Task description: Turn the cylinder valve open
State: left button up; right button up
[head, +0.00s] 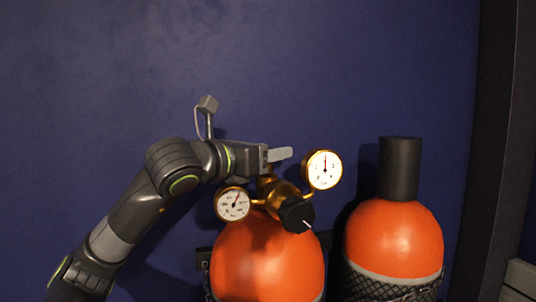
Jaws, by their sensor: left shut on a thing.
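An orange gas cylinder (268,262) stands upright at the bottom middle of the head view. A brass regulator (282,193) with two round white gauges, the left gauge (233,204) and the right gauge (322,169), sits on its top. A black knob (297,214) with a pale pointer faces me at the front of the regulator. My left gripper (279,155) comes in from the left, just above the regulator, between the gauges. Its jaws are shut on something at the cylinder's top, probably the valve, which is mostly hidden. My right gripper is out of view.
A second orange cylinder (393,240) with a tall black cap (399,168) and a dark mesh band stands close on the right. A dark blue wall (330,70) is behind both. A dark upright post (490,150) borders the right side. The space above is free.

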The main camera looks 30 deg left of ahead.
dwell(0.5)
pick_arm(q)
jog(key=o, duration=1)
jog(key=shift+c, duration=0.2)
jog(key=shift+r, duration=0.15)
notch_tip(320, 180, up, 10)
jog(key=shift+d+f, duration=0.1)
jog(key=shift+f, duration=0.05)
jog(key=shift+f, duration=0.1)
